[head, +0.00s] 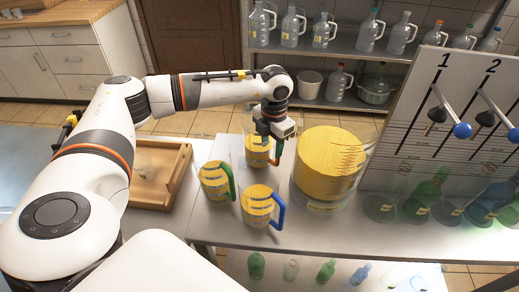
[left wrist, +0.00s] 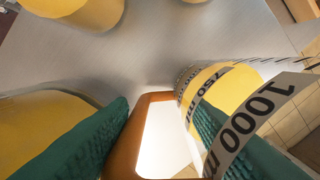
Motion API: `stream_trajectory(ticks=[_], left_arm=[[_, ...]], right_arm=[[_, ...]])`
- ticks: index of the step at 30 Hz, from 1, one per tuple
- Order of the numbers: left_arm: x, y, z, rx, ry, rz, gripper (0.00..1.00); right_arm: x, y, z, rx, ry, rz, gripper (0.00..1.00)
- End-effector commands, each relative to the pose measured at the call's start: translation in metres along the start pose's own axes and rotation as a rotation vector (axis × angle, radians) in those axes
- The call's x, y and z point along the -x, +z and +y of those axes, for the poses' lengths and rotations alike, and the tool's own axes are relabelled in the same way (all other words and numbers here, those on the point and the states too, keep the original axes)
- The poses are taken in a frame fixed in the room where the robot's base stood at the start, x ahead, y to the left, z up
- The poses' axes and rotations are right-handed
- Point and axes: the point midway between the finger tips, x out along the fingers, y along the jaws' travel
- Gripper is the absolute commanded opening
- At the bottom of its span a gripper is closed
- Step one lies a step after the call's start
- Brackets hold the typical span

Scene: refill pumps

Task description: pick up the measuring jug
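A measuring jug (head: 257,158) with yellow contents and an orange handle stands on the table, partly covered by my left gripper (head: 277,148). The left gripper points down at the handle side of this jug. In the left wrist view, the orange handle (left wrist: 153,98) lies between the two green finger pads, close to the left pad. The fingers are apart, with a gap on the right side. The jug's scale (left wrist: 225,100) shows 750 and 1000 marks. Two similar jugs stand nearer: one with a green handle (head: 214,183) and one with a blue handle (head: 257,205). My right gripper is not in view.
A large clear container with yellow contents (head: 328,165) stands just right of the jugs. A wooden tray (head: 150,192) lies to the left. A panel with pumps numbered 1 and 2 (head: 440,100) stands at the right, with several bottles before it. Shelves with bottles are behind.

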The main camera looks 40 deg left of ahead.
Motion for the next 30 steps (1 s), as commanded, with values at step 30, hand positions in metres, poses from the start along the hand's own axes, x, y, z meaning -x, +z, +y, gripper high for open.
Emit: stream_trajectory(ticks=[30], left_arm=[[0.066,-0.002,-0.002,0.002,-0.003,0.009,0.0]], right_arm=[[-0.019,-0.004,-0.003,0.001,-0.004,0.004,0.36]])
